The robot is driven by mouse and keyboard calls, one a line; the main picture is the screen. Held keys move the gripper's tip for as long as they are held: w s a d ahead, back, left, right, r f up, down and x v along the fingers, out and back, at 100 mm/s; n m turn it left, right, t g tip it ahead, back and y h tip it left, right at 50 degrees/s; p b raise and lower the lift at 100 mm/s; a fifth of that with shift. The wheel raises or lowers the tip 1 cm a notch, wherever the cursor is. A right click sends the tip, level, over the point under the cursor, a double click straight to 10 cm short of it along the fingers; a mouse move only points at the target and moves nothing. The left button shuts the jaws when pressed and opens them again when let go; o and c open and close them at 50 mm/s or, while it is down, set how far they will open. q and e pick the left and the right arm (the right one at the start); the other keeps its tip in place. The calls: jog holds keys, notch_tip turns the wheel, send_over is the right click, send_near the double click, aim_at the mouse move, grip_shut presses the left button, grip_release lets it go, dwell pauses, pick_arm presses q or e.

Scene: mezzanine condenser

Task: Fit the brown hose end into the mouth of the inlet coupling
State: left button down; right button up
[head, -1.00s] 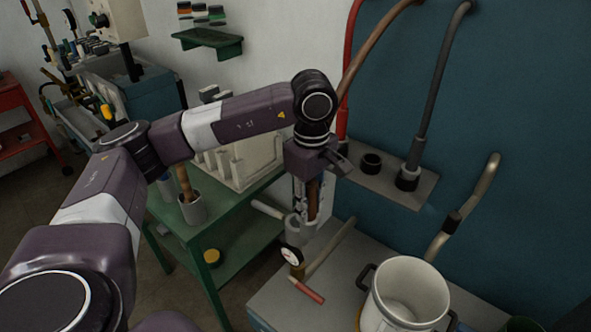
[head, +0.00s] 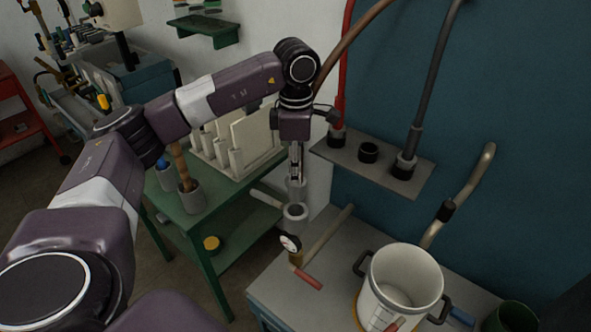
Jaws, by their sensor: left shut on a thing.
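The brown hose (head: 348,47) curves down from the top of the head view and passes behind my left wrist. My left gripper (head: 296,176) points downward and is shut on the brown hose; the fingers and wrist mostly hide its end. The inlet coupling (head: 295,213) is a grey fitting with a dark round mouth facing up and a side stub to the left. The gripper is just above that mouth in the picture; I cannot tell the exact gap or whether the hose end is centred. My right gripper is not in view.
A gauge (head: 290,243) and a red-handled lever (head: 308,278) sit just below the coupling. A white pot (head: 405,264) stands to the right. A grey shelf (head: 340,157) on the blue panel carries red and black hoses. A green table (head: 212,222) is at left.

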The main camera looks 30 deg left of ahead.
aim_at(295, 199)
pick_arm(q)
jog(key=shift+f+b, duration=1.95)
jog(key=shift+f, duration=0.65)
jog(key=shift+f+b, duration=1.3)
jog(key=shift+f, duration=0.45)
jog(key=shift+f+b, duration=0.35)
jog(key=shift+f, duration=0.2)
jog(key=c, duration=1.6)
grip_release()
notch_tip(295, 199, up, 12)
jog(key=shift+r, duration=0.1)
